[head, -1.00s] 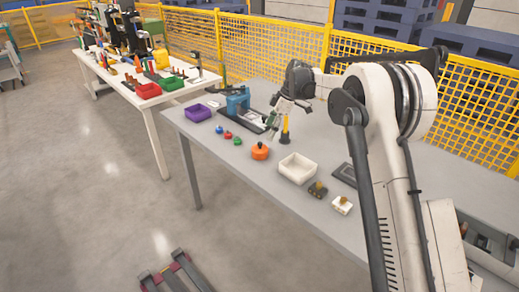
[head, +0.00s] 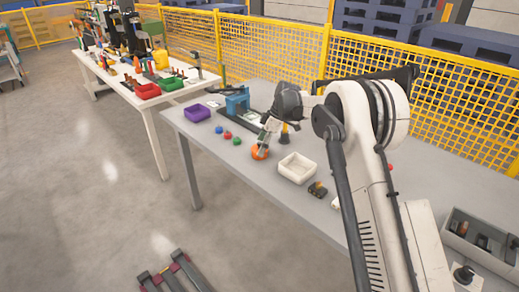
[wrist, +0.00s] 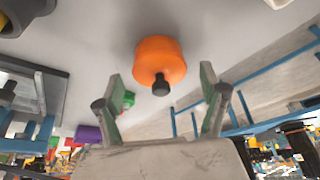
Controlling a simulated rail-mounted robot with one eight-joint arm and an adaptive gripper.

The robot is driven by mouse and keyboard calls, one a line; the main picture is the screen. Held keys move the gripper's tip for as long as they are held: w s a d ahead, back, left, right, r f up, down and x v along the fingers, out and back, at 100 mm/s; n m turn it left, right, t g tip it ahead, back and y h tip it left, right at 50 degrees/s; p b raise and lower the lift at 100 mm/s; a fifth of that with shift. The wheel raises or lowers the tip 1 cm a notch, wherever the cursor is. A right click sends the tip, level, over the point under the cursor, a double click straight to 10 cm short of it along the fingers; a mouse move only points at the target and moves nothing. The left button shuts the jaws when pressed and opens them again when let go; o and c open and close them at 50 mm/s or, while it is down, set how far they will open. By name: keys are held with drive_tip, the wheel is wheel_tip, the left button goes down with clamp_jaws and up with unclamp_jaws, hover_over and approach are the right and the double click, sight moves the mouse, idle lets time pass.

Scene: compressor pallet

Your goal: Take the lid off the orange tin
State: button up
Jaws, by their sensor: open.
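The orange tin (head: 259,154) stands on the grey table near its front edge, under my gripper (head: 264,143). In the wrist view the tin (wrist: 159,55) is round, with a black knob (wrist: 160,87) on its lid. The lid is on the tin. My gripper (wrist: 161,80) is open, its two green-padded fingers spread wide with the knob in line between them. The fingers seem to be short of the tin and not touching it. In the head view my gripper partly hides the tin's top.
A white bin (head: 297,168) stands close to the right of the tin. Small red, blue and green pieces (head: 228,135) lie to its left, with a purple bin (head: 197,114) beyond. A dark post with a yellow top (head: 285,134) stands just behind.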

drive_tip(key=c, duration=1)
drive_tip(key=shift+r, duration=0.15)
